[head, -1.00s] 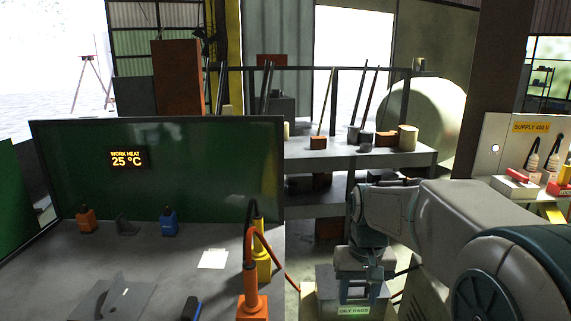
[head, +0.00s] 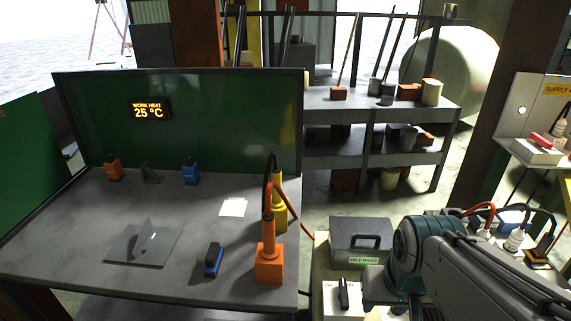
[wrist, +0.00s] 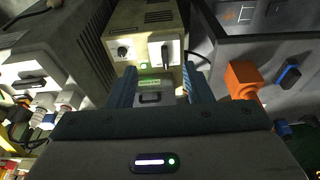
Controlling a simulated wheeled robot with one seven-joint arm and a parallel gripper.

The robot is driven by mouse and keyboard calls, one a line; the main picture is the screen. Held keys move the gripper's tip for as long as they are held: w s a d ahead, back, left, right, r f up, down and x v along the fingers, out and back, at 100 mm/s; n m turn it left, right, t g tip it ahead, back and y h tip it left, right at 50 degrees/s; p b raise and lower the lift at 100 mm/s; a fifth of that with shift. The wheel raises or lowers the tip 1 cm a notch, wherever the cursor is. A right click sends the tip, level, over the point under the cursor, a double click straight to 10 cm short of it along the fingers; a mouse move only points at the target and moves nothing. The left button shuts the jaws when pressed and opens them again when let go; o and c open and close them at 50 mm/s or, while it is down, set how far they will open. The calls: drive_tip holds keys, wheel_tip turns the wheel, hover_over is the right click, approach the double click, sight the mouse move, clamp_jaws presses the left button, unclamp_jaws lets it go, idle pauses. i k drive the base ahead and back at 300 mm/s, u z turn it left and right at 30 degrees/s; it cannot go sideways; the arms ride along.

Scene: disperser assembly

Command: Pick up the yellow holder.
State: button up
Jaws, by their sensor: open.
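The yellow holder (head: 280,215) stands upright near the right edge of the workbench (head: 75,245) in the head view. It is partly hidden behind an orange holder (head: 269,266), and a dark cable arches above it. I cannot make out the yellow holder in the wrist view. My gripper (wrist: 162,85) is open, with its two blue fingers apart and nothing between them. In the wrist view it faces a grey case and a pale machine. In the head view my arm is at the lower right, off the bench and apart from the yellow holder.
The orange holder also shows in the wrist view (wrist: 243,78). A blue device (head: 213,260), a grey angled plate (head: 143,243) and a white paper (head: 233,207) lie on the bench. A grey case (head: 360,240) stands right of the bench. A green panel (head: 210,120) backs the bench.

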sight(277, 202)
drive_tip(key=u, duration=1.55)
drive_tip(key=k, duration=0.55)
drive_tip(key=u, duration=0.15)
drive_tip(key=i, duration=0.55)
drive_tip(key=z, duration=0.65)
drive_tip(key=i, duration=0.7)
drive_tip(key=z, duration=0.7)
